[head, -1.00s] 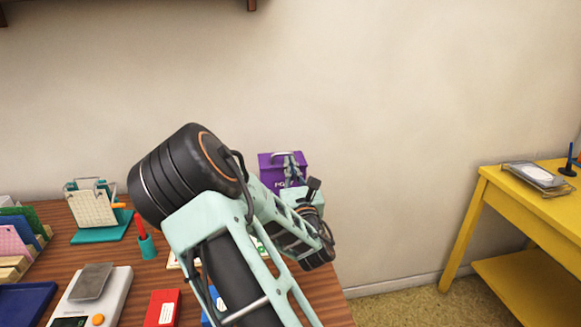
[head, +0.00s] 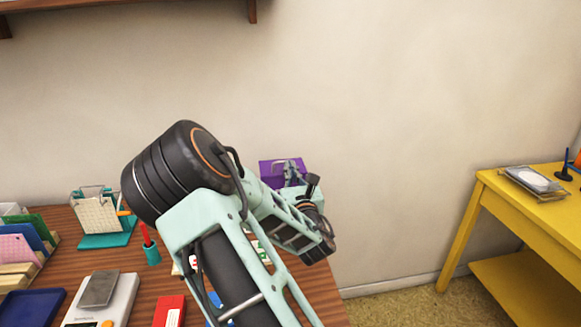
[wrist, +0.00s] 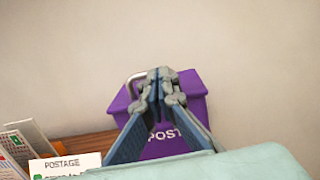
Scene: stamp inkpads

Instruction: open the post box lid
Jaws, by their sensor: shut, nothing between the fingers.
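The purple post box (head: 268,173) stands at the back right of the wooden desk, against the wall, partly hidden behind my arm. In the wrist view its lid (wrist: 193,87) looks down, and white POST lettering shows on its front. My gripper (head: 291,166) is shut and empty, in front of the box. In the wrist view its fingertips (wrist: 158,76) overlap the lid and handle; I cannot tell whether they touch.
On the desk (head: 190,270) are a teal card rack (head: 98,215), a teal pen cup (head: 152,254), a scale (head: 100,300) and a red box (head: 169,311). A postage card (wrist: 65,166) lies left of the post box. A yellow table (head: 500,200) stands right, beyond open floor.

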